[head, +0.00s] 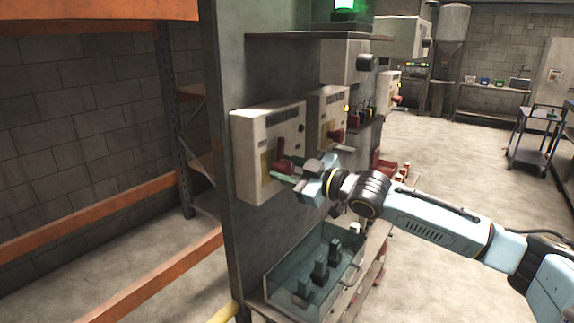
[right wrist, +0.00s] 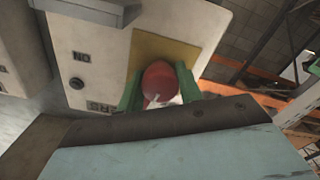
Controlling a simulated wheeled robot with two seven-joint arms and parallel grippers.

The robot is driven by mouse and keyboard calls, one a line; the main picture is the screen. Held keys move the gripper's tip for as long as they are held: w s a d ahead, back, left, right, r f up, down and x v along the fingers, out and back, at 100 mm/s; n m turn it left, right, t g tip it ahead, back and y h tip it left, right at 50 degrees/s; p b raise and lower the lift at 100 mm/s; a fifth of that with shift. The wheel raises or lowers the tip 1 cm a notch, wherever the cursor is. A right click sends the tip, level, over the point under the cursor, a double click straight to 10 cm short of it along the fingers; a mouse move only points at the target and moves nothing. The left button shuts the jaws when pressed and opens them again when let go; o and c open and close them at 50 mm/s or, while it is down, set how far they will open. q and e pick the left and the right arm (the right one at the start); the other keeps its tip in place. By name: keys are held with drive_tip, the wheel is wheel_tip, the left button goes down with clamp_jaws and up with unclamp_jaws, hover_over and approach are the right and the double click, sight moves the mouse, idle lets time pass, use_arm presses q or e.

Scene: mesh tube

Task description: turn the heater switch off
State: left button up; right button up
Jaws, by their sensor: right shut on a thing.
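The nearest pale switch box (head: 262,135) is fixed to the grey panel, with a red switch handle (head: 281,149) on its front. In the right wrist view the red handle's rounded end (right wrist: 158,80) stands in front of a yellow plate (right wrist: 165,50), beside a printed "ON" (right wrist: 78,56) and a partly hidden label ending in "RS" (right wrist: 97,106). My right gripper (head: 290,174) is shut on the red handle, a green finger on each side of it in the right wrist view (right wrist: 157,88). The lower part of the handle is hidden. My left gripper is out of view.
A second switch box (head: 328,108) with its own red handle (head: 337,136) is close beside the first. A clear-walled bin (head: 303,262) with dark parts stands below my right arm. Orange shelving (head: 110,205) is at the left; open floor lies at the right.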

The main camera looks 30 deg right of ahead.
drive_tip(key=shift+n+p, duration=0.35)
drive_tip(key=shift+n, duration=0.45)
drive_tip(key=o, duration=1)
